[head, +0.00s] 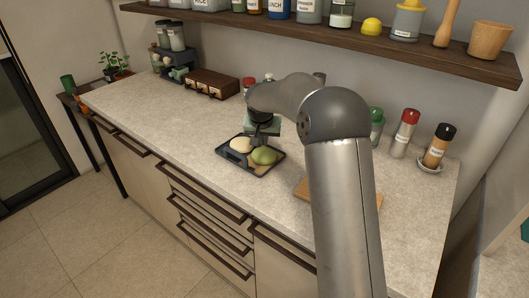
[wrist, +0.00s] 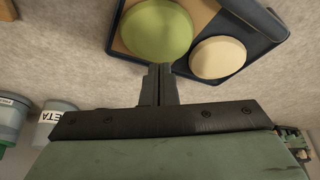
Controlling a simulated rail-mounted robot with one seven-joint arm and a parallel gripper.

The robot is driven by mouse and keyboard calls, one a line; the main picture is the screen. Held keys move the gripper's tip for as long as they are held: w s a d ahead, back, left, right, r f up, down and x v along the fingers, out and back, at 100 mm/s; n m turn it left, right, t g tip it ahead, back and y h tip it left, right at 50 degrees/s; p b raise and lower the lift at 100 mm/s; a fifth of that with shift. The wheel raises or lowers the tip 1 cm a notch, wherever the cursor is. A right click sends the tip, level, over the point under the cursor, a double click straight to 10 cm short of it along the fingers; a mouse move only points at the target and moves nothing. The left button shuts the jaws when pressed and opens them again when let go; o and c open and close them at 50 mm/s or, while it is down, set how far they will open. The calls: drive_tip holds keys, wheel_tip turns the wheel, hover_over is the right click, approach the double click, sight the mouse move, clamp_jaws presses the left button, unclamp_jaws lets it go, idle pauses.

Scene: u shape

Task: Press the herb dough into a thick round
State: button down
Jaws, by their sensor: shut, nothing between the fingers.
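The green herb dough (head: 264,156) sits as a rounded mound in a dark tray (head: 236,160) on the counter. In the wrist view the herb dough (wrist: 157,30) has a round outline and smooth top. A cream dough (head: 240,144) lies beside it, to its right in the wrist view (wrist: 218,58). My gripper (wrist: 160,70) is shut and empty, its fingertips close to the green dough's edge. In the head view my gripper (head: 262,137) is just behind the green dough. I cannot tell whether it touches the dough.
A wooden board (head: 303,187) lies right of the tray, partly hidden by my arm. Spice jars (head: 405,133) stand at the back right. A brown drawer box (head: 212,84) and a tiered stand (head: 180,66) are at the back left. The front left counter is clear.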

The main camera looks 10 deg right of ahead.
wheel_tip(320, 180, up, 8)
drive_tip(key=p, duration=0.4)
drive_tip(key=shift+r+p, duration=0.25)
drive_tip(key=shift+p, duration=0.1)
drive_tip(key=s+r+n+g, duration=0.1)
drive_tip(key=s+r, duration=0.1)
drive_tip(key=s, duration=1)
drive_tip(key=s+r+n+g, duration=0.1)
drive_tip(key=s+r, duration=0.1)
drive_tip(key=s, duration=1)
drive_tip(key=s+f, duration=0.2)
drive_tip(key=s, duration=0.8)
drive_tip(key=s+f+n+g+y, duration=0.1)
drive_tip(key=s+f, duration=0.2)
drive_tip(key=s, duration=0.8)
drive_tip(key=shift+f+n+g, duration=0.25)
drive_tip(key=shift+n+g, duration=0.05)
drive_tip(key=shift+w, duration=0.1)
